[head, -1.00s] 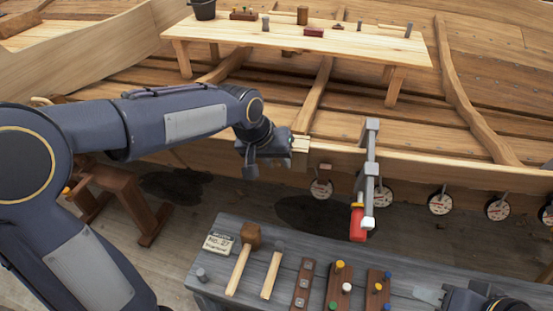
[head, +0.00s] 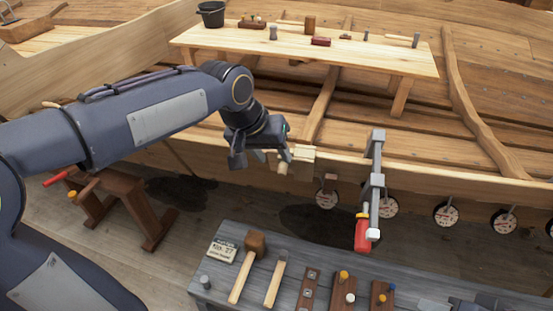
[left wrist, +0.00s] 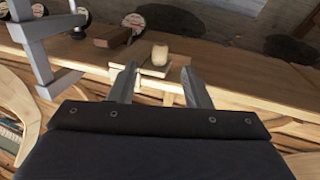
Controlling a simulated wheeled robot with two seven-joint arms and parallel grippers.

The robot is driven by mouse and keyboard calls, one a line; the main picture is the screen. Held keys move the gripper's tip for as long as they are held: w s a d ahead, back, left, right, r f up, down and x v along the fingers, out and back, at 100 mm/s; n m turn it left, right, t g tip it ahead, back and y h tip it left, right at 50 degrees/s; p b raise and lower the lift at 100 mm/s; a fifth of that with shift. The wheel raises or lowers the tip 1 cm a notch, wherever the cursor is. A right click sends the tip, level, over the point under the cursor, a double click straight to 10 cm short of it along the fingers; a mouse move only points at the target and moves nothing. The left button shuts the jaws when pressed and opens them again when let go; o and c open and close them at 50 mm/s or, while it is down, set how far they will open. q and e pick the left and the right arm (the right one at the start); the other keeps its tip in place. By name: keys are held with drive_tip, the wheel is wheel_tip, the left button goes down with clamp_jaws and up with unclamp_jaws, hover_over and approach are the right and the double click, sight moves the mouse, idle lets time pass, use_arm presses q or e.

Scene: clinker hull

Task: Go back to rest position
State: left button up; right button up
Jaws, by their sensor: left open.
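My left gripper (head: 262,158) is open and empty at the hull's upper edge, with its arm reaching in from the left. A pale wooden block (head: 303,154) with a short round peg (head: 283,168) sits at that edge, just beyond the fingertips. In the left wrist view the peg (left wrist: 160,55) stands ahead of the gap between the two fingers (left wrist: 162,88), apart from both. Dark parts at the bottom right of the head view look like my right arm; its fingers do not show.
A grey clamp with a red handle (head: 362,235) hangs on the hull edge to the right. A plank bench (head: 340,55) with tools and a bucket (head: 211,14) stands inside the hull. A grey workbench (head: 225,280) with mallets is in front. A brown sawhorse (head: 120,200) stands left.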

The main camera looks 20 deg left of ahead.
use_arm(q)
drive_tip(key=shift+s+r, duration=0.1)
idle(0.4)
drive_tip(key=s+a+f, duration=0.3)
drive_tip(key=s, duration=0.7)
drive_tip(key=s+a+f+n+t+p, duration=0.1)
drive_tip(key=s+a+f, duration=0.2)
drive_tip(key=s, duration=0.8)
drive_tip(key=shift+t+h+p, duration=0.3)
drive_tip(key=shift+h, duration=0.1)
drive_tip(key=shift+a, duration=0.1)
drive_tip(key=shift+c, duration=0.4)
drive_tip(key=shift+c, duration=0.4)
